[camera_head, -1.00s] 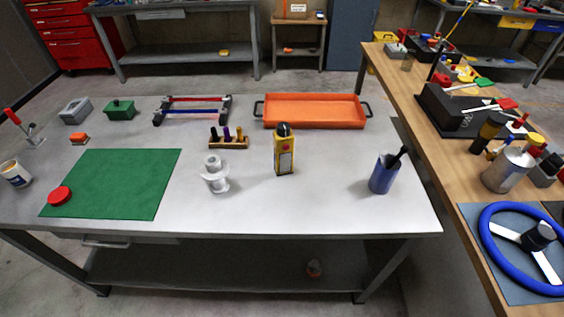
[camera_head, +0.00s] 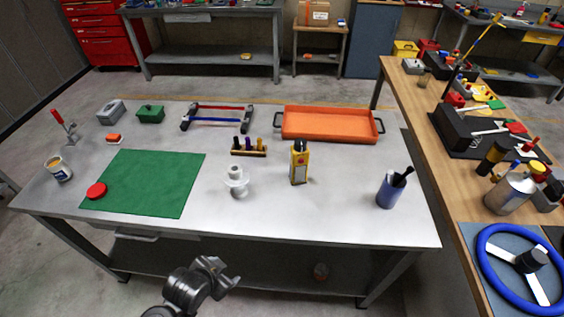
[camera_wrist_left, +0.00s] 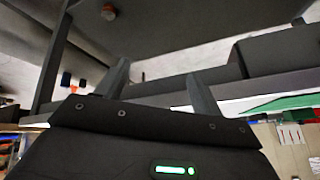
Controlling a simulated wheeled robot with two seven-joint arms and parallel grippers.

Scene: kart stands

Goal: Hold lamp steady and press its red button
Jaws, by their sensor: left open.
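The yellow lamp (camera_head: 299,167) with a dark top stands upright on the grey table, right of centre. A pale panel shows on its front, but its red button is too small to make out. My left gripper (camera_head: 226,273) is open and empty in front of the table's front edge, below and left of the lamp, well apart from it. Its two fingers also show in the left wrist view (camera_wrist_left: 160,85) with nothing between them. The lamp cannot be made out in the wrist view. My right gripper is not in view.
A white stepped part (camera_head: 237,184) stands left of the lamp, and a blue cup (camera_head: 390,192) with dark contents stands to its right. A peg rack (camera_head: 249,152) and an orange tray (camera_head: 331,124) lie behind. The table's front edge (camera_head: 300,240) lies between my left gripper and the lamp.

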